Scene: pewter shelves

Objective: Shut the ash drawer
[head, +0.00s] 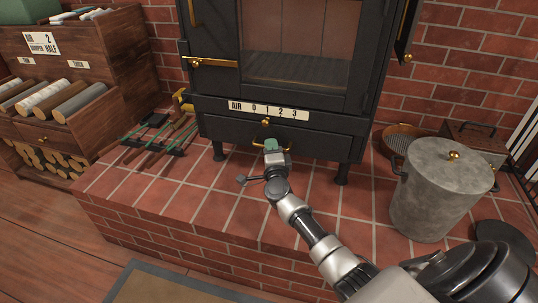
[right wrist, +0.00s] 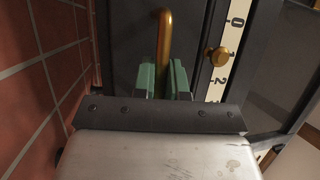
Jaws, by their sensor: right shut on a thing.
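The ash drawer (head: 225,130) is the black panel low on the stove, under the white air scale; it looks about level with the stove front, and I cannot tell if a small gap is left. Its brass handle (head: 287,149) runs across the middle of the panel. My right gripper (head: 271,146) is at the handle, its green fingers shut on it. In the right wrist view the brass handle (right wrist: 165,45) passes between the green fingers (right wrist: 164,80), which hide part of it. My left gripper is not in view.
The stove (head: 330,100) stands on short legs on a brick hearth (head: 200,195). Fire tools (head: 160,135) lie left of it. A lidded grey metal bin (head: 435,195) stands right, near my right arm. A wooden log rack (head: 120,50) is at far left.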

